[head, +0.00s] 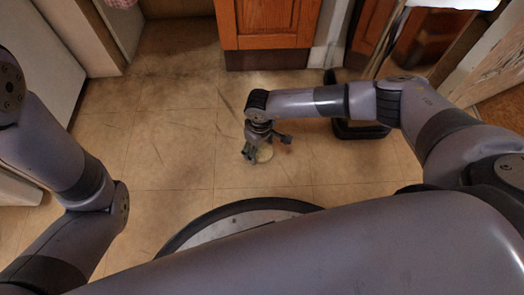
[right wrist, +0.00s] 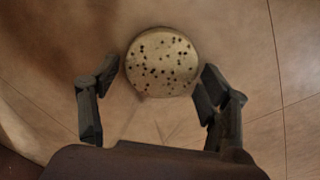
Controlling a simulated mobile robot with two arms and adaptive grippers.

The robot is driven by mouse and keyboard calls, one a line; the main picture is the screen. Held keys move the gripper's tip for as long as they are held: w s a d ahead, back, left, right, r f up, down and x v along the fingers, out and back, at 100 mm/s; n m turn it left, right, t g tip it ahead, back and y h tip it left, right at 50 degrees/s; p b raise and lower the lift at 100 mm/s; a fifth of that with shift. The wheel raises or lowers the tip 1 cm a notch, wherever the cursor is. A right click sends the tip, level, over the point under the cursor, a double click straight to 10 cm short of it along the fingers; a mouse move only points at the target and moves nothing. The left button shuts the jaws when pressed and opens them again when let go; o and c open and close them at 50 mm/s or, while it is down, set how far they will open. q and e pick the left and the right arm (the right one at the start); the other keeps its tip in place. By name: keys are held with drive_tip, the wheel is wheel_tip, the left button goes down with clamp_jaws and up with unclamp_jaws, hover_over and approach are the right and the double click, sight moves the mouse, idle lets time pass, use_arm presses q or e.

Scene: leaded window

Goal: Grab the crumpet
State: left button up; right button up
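The crumpet (right wrist: 162,62) is a round, pale disc with dark holes in its top, lying on the tiled floor. In the head view the crumpet (head: 264,154) shows partly from under my right gripper (head: 266,156). In the right wrist view the right gripper (right wrist: 158,85) is open, with one finger on each side of the crumpet's near part. The crumpet lies between and slightly beyond the fingertips. The right finger looks very close to its edge; I cannot tell whether they touch. My left arm shows at the left of the head view, but its gripper is out of frame.
A wooden cabinet (head: 268,25) stands at the back. A black object (head: 358,130) sits on the floor behind my right arm. A pale door or panel (head: 40,50) is at the left. The tiled floor (head: 160,130) left of the gripper is clear.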

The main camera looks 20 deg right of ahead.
drive_tip(key=c, duration=0.9)
drive_tip(key=shift+o, duration=0.2)
drive_tip(key=shift+r, duration=0.15)
